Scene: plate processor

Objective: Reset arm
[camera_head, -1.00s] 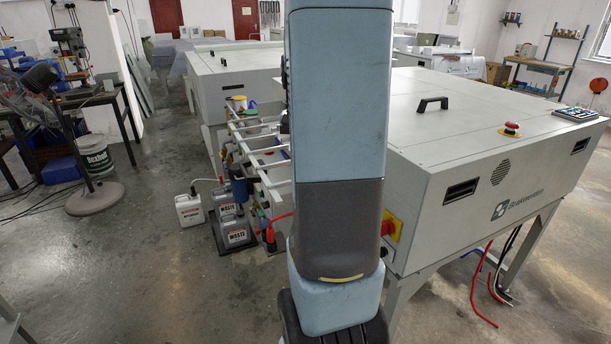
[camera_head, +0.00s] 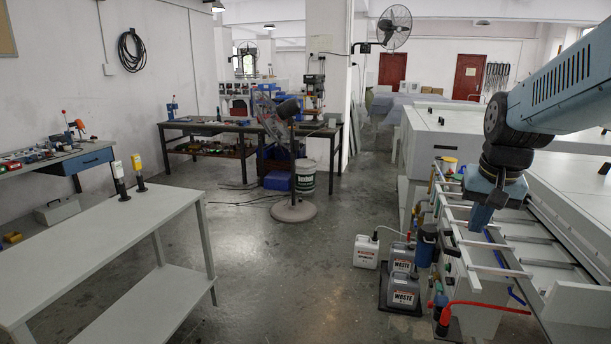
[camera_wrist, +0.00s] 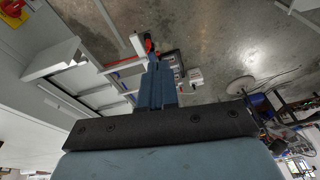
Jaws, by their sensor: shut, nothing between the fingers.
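My gripper (camera_head: 480,216) is at the right in the head view, at the end of my blue and black arm. It points down over the near part of the plate processor (camera_head: 548,300), above its white rails. In the wrist view my gripper (camera_wrist: 158,68) shows as two blue fingers close together, with nothing between them. The processor's open section with its rails also shows left of the fingers in the wrist view. I cannot tell the exact height of the fingertips over the rails.
A white container (camera_head: 366,252) and grey waste containers (camera_head: 403,290) stand on the floor beside the processor. A red hose (camera_head: 490,305) runs at its near end. The floor between is clear.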

